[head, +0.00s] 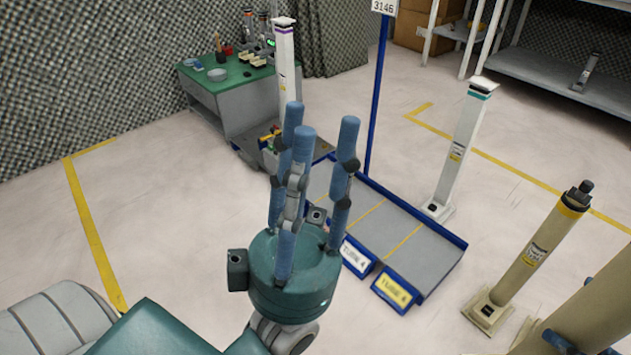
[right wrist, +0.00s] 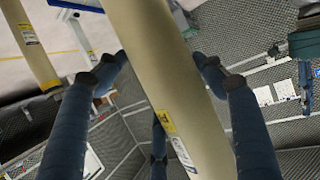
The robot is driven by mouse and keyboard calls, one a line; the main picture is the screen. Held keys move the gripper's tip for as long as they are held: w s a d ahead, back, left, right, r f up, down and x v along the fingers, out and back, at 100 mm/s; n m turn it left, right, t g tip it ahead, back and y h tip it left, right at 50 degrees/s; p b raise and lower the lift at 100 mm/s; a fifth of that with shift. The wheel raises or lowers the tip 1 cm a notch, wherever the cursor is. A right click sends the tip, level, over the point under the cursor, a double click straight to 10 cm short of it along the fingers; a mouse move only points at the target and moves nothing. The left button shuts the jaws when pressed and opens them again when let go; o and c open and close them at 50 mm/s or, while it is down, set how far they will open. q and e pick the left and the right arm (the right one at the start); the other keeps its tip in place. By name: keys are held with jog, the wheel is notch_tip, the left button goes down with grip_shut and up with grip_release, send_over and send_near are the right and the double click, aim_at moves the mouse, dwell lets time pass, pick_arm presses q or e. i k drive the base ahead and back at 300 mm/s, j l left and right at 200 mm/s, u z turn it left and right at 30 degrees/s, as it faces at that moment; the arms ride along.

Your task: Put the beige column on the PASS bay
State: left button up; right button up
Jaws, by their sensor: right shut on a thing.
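A thick beige column (head: 590,305) is at the lower right edge of the head view, mostly cut off. My right gripper (head: 562,345) is shut on it, with only blue finger parts showing there. In the right wrist view the beige column (right wrist: 165,70) runs between the blue fingers of my right gripper (right wrist: 160,85). A low grey platform with blue edges (head: 405,235) lies at the centre, divided by yellow lines. Its front labels are hard to read, and I cannot make out PASS. My left gripper (head: 318,135) is open and empty, fingers up, in front of the platform.
Another beige column (head: 535,250) with a dark top stands at the right. White columns stand behind the platform (head: 465,145) and at its left (head: 285,60). A blue post (head: 376,100) rises at the platform's back. A green-topped bench (head: 230,80) stands back left. The left floor is clear.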

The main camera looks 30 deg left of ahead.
aim_at(326, 175)
jog(key=i+j+u, duration=0.25)
jog(key=j+u, duration=0.25)
jog(key=i+j+u, duration=0.2)
jog(key=u, duration=0.25)
jog(key=i+j+u, duration=0.1)
jog(key=i+j, duration=0.15)
jog(key=i, duration=0.25)
jog(key=i+j, duration=0.25)
jog(key=i, duration=0.25)
jog(key=u, duration=0.05)
